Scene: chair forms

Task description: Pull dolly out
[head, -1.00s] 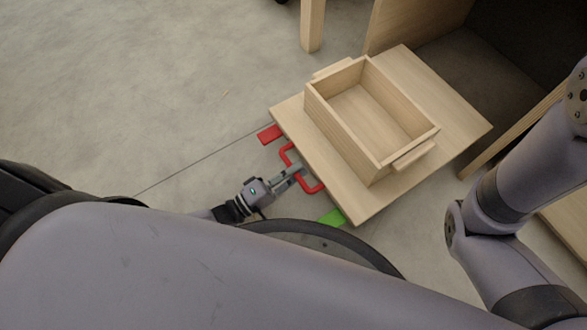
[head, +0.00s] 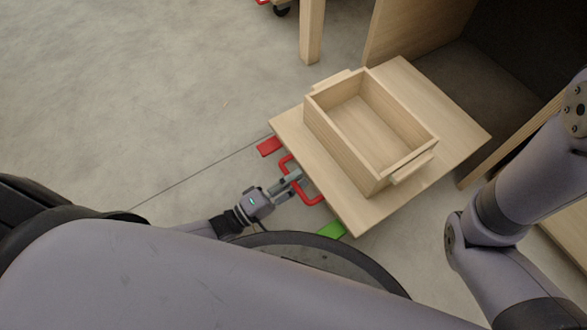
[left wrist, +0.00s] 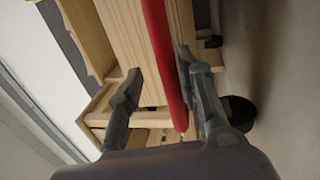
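The dolly (head: 440,100) is a flat wooden platform on the floor, with its far end by the dark opening under the wooden furniture. A red handle (head: 312,197) sticks out from its near edge, and it also shows as a red bar in the left wrist view (left wrist: 163,45). My left gripper (head: 297,178) is at this handle. In the left wrist view its fingers (left wrist: 158,62) stand apart on either side of the bar, with a visible gap on the left. My right gripper is out of view; only my right arm shows.
An open, empty wooden box (head: 395,110) with side handles sits on the dolly. Red (head: 269,146) and green (head: 331,230) marks lie by its near corners. A wooden leg (head: 312,35) stands behind. The floor (head: 150,100) at left is clear.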

